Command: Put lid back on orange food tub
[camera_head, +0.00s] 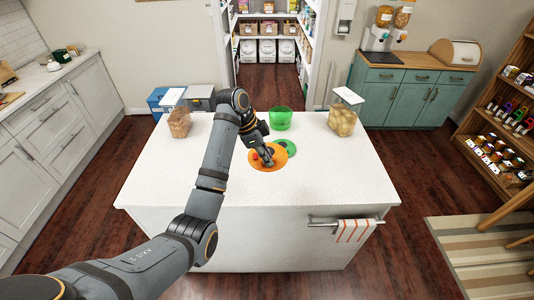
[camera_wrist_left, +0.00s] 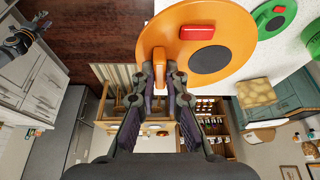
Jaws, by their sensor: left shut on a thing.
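The orange lid (camera_head: 277,161) has a red part and a dark round patch on its face. It shows large in the left wrist view (camera_wrist_left: 240,40). My left gripper (camera_wrist_left: 162,80) is shut on the tab (camera_wrist_left: 159,56) at the lid's edge; in the head view the gripper (camera_head: 267,160) covers part of the lid. I cannot tell whether the lid is clear of the white counter. I do not see an orange tub; my left arm hides part of the counter.
A green lid (camera_head: 291,147) lies just behind the orange one, with a green tub (camera_head: 280,119) farther back. A clear container of brown food (camera_head: 179,123) stands at back left, another of yellowish food (camera_head: 342,121) at back right. The white counter (camera_head: 345,180) is free at right.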

